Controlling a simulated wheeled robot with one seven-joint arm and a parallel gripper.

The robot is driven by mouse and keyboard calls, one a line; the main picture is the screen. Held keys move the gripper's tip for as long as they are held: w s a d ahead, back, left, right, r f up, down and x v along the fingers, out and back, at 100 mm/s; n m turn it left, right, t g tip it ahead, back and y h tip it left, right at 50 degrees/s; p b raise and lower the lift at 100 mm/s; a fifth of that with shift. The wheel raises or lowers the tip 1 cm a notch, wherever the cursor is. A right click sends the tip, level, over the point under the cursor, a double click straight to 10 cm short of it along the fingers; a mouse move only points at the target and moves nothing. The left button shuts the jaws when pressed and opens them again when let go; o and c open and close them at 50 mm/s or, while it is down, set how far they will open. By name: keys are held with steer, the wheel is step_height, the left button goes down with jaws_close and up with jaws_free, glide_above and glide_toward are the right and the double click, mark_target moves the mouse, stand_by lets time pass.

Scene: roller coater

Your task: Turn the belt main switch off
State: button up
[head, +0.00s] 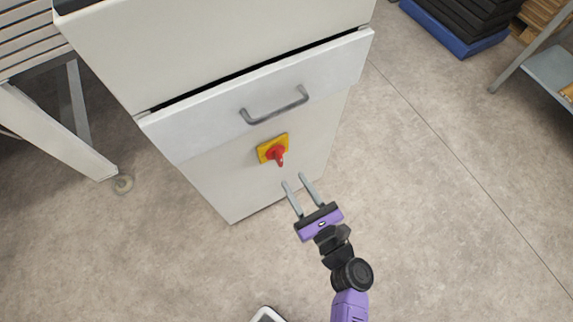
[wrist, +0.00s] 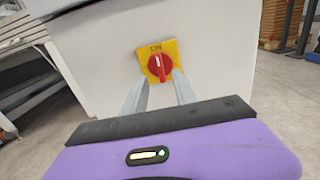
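The belt main switch (head: 274,151) is a red rotary knob on a yellow plate, on the front panel of a white cabinet below a drawer. In the wrist view the switch (wrist: 159,66) shows "ON" at the top of its plate, and the red handle stands about upright. My gripper (head: 296,179) is open and empty, with its two grey fingers apart. It is in front of the switch, pointing at it, slightly below it in the head view. In the wrist view the fingertips (wrist: 157,78) appear on either side of the knob's lower part; contact cannot be told.
The white cabinet (head: 235,195) has a slightly open drawer (head: 190,135) with a grey handle (head: 274,105) above the switch. A slatted frame (head: 50,130) stands at left. Black crates on a blue base (head: 455,35) and a shelf (head: 553,70) are at right. The floor between is clear.

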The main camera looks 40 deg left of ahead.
mark_target(281, 162)
steer(key=b+x, duration=0.1)
steer(key=x, duration=0.6)
steer(key=shift+a, duration=0.2)
jaws_close()
